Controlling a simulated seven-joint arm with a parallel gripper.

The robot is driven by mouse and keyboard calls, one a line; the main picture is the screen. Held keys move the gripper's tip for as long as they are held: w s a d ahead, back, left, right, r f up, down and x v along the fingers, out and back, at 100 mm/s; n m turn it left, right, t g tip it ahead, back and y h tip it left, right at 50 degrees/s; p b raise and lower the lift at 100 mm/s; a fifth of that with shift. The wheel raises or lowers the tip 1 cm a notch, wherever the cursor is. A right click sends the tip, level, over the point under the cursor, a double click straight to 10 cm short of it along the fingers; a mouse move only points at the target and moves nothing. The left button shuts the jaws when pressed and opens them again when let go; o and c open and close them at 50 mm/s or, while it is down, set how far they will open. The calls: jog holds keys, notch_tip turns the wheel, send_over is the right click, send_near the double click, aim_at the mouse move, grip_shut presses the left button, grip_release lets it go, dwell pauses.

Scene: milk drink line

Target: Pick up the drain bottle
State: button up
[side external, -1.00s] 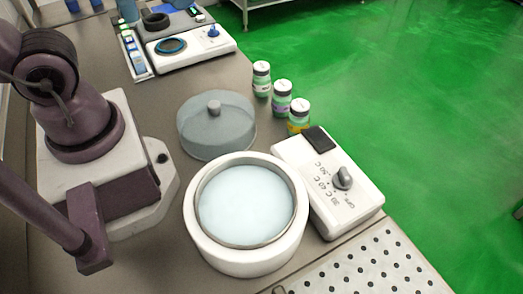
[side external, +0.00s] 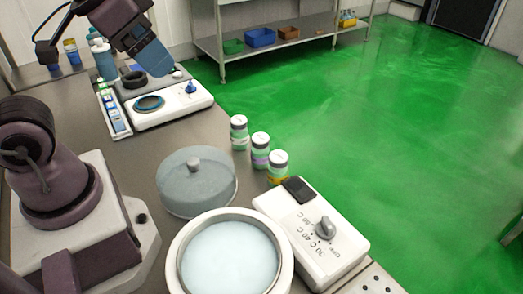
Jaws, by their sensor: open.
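My gripper (side external: 152,57) is at the upper left, above the far part of the bench, with a blue end pointing down to the right. Its fingers are too small to separate, and no bottle is visible between them. A blue bottle (side external: 104,62) with a pale cap stands just left of my gripper, apart from it in the picture. No label on it can be read, so I cannot tell whether it is the drain bottle. Two smaller blue bottles (side external: 72,52) with yellowish caps stand further left.
A white device with a round ring (side external: 172,106) stands below my gripper. Several vials (side external: 239,132) line the bench's right edge. A clear domed lid (side external: 197,184), a round water bath (side external: 277,285) and a control box (side external: 318,235) are nearer. A shelf (side external: 285,38) stands behind.

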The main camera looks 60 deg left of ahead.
jog(key=shift+d, duration=0.1)
jog(key=n+g+y, duration=0.3)
jog(key=n+y, duration=0.1)
jog(key=n, duration=0.6)
send_near(260, 138)
jog(key=shift+h, duration=0.3)
jog(key=x, duration=1.3)
jog(key=shift+a+r, duration=0.1)
jog(key=shift+a, duration=0.1)
jog(key=c, duration=1.1)
